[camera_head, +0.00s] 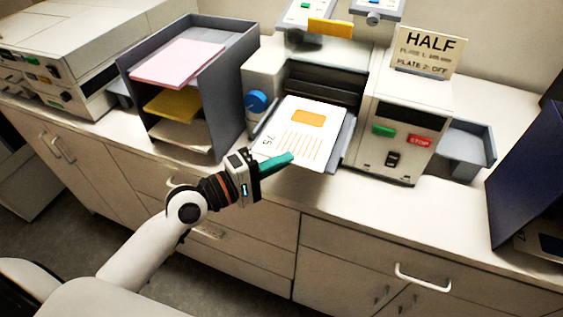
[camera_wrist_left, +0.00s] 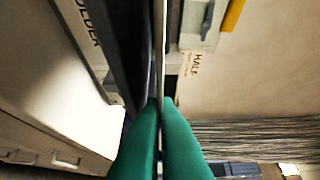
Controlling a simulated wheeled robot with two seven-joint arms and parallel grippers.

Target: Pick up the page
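The white page (camera_head: 303,138) has an orange block, orange lines and a "75" mark, and is at the tray of the grey machine in the head view. My left gripper (camera_head: 277,163) is at its near left edge, with teal fingers close together there. In the left wrist view the green fingers (camera_wrist_left: 160,135) are closed, with a thin sheet edge-on between them, which looks like the page (camera_wrist_left: 160,50). I cannot tell whether the page touches the tray. My right gripper is not in view.
The machine's front panel (camera_head: 392,138) has green and red buttons, and a "HALF" sign (camera_head: 428,52) stands above it. A grey sorter (camera_head: 225,95) with pink, yellow and white sheets stands left. A dark blue panel (camera_head: 530,180) stands right. The counter's front strip is clear.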

